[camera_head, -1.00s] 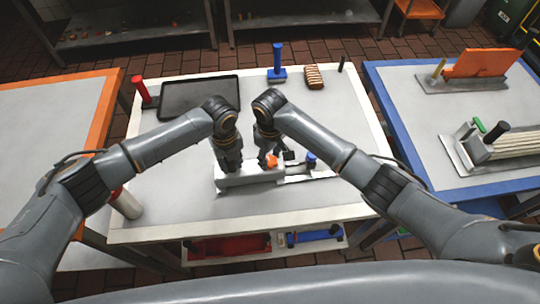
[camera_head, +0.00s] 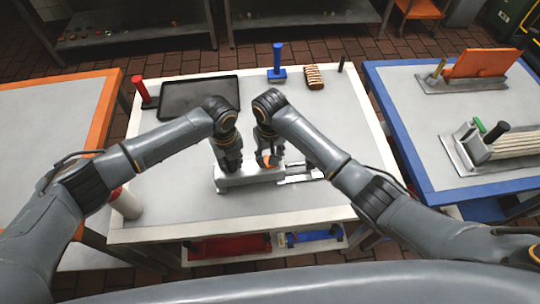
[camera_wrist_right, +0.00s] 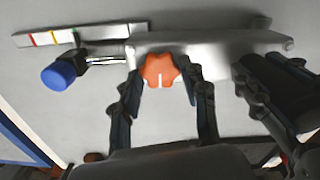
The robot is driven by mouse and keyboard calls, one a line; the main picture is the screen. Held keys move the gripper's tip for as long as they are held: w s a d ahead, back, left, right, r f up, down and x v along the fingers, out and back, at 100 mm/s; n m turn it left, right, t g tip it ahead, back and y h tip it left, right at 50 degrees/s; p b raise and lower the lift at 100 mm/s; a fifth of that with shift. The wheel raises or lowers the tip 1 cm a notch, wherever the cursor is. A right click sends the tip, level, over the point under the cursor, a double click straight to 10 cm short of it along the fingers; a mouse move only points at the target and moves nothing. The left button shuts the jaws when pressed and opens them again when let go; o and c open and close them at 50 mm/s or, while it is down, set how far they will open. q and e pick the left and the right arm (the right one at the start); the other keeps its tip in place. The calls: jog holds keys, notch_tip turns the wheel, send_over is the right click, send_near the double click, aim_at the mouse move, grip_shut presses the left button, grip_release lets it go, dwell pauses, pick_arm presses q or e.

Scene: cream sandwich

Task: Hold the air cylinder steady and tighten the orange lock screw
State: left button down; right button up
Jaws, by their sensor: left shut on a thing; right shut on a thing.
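The air cylinder is a silver-grey block (camera_head: 235,180) lying on the white-edged table, and it crosses the top of the right wrist view (camera_wrist_right: 225,42). The orange lock screw (camera_wrist_right: 160,70) is a lobed knob with a pale mark, at the cylinder's side. My right gripper (camera_wrist_right: 162,80) is shut on the screw, a finger on each side; in the head view it partly hides the orange screw (camera_head: 265,161). My left gripper (camera_head: 229,167) is shut on the cylinder's left part, and its dark fingers show at the right of the wrist view. Its exact contact is hidden.
A blue knob (camera_wrist_right: 60,74) on a metal rod sticks out of the cylinder's end, beside a scale strip (camera_wrist_right: 45,38) with coloured marks. A black tray (camera_head: 198,95), red-handled tool (camera_head: 141,90), blue stand (camera_head: 277,68) and brown loaf-like item (camera_head: 314,77) stand at the back.

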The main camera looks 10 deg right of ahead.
jog(key=o, duration=1.2)
jog(key=shift+c, duration=0.2)
notch_tip(320, 180, up, 12)
pick_arm(q)
jog(key=c, duration=0.9)
grip_release()
